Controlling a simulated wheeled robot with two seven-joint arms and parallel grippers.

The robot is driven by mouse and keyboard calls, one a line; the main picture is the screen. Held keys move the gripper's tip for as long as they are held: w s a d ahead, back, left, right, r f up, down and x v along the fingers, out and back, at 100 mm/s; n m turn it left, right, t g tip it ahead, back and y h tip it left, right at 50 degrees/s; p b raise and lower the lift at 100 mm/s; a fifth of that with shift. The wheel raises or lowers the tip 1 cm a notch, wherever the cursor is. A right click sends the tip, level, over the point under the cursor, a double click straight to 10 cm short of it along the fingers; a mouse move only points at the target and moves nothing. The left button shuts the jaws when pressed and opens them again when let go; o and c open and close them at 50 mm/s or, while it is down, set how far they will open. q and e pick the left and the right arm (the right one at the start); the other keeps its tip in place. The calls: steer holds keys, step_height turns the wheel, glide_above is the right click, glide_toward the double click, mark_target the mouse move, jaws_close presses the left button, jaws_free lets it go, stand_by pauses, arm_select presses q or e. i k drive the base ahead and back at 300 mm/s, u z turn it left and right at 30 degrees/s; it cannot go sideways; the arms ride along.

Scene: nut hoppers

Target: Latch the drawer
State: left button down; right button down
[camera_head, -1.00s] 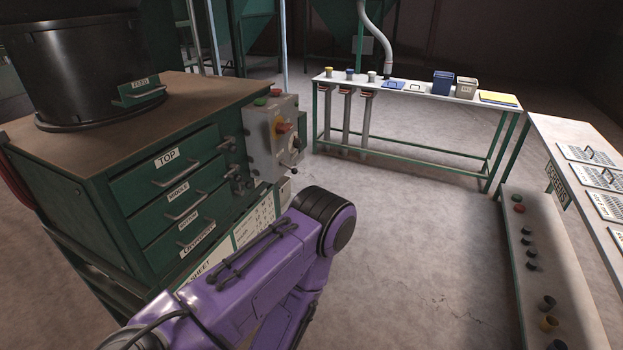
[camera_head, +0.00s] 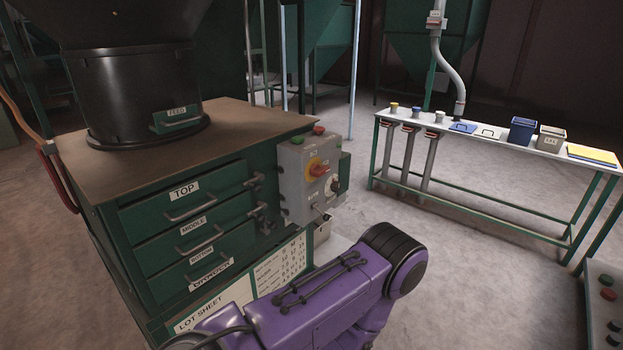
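The green cabinet (camera_head: 110,205) stands at the left with a stack of labelled drawers. The top drawer (camera_head: 155,211), the middle drawer (camera_head: 160,250) and the bottom drawer (camera_head: 168,284) each have a bar handle and look pushed in. Small metal latches (camera_head: 262,216) sit at the right edge of the drawers; their exact positions are too small to tell. A further label below the bottom drawer is hard to read. My purple arm crosses the lower middle, in front of the cabinet's lower part. Neither gripper shows.
A grey control box (camera_head: 308,180) with a red and yellow switch is on the cabinet's right side. A black hopper (camera_head: 130,95) with a FEED flap (camera_head: 177,119) stands on top. A lot sheet (camera_head: 280,268) hangs below. A bench (camera_head: 490,147) with cups and bins stands behind; floor between is clear.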

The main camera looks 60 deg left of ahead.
mark_target(274, 226)
steer(key=z, duration=0.05)
steer(key=i, duration=2)
steer(key=u, duration=3.05)
